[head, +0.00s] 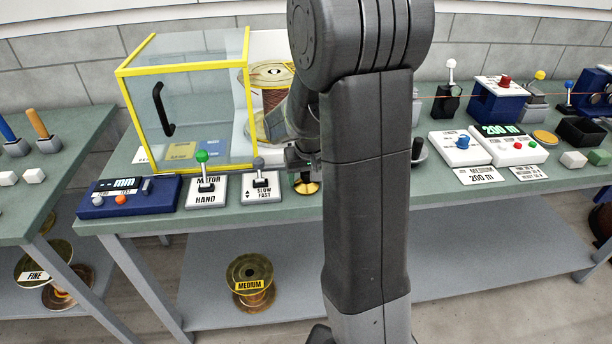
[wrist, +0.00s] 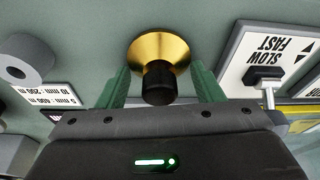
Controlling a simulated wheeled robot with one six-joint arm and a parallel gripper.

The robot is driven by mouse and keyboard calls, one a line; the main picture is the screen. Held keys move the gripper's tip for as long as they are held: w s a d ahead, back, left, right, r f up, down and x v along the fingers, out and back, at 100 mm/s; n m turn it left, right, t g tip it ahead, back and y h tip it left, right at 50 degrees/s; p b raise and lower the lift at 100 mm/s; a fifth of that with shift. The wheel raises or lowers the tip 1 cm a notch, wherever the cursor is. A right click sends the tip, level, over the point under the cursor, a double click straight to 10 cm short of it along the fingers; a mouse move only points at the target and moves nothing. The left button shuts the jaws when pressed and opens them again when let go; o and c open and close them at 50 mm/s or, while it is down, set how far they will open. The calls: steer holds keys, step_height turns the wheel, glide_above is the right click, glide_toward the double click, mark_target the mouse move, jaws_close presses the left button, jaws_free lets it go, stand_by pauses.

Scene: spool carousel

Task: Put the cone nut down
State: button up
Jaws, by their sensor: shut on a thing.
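The cone nut (wrist: 160,50) has a brass cone and a black knob. In the head view the cone nut (head: 307,187) shows as a brass disc low at the table's front part, right of the SLOW/FAST switch. My gripper (head: 302,165) is just above it there, partly hidden by my arm. I cannot tell whether the cone touches the green table top (head: 290,212).
The SLOW/FAST lever box (head: 262,188) stands close beside my gripper. The MOTOR/HAND box (head: 206,192) and yellow-framed guard (head: 185,100) are further left. A grey roll (wrist: 28,58) and a printed card (wrist: 45,97) lie on the other side in the wrist view.

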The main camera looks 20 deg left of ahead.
mark_target(309, 191)
steer(key=shift+f, duration=0.2)
steer(key=o, duration=1.1)
steer(key=shift+c, duration=0.2)
steer(key=shift+r, duration=0.1)
steer(key=shift+r, duration=0.4)
steer(key=v, duration=1.1)
steer(key=shift+s+r, duration=0.15)
steer(key=shift+r, duration=0.05)
steer(key=shift+d, duration=0.15)
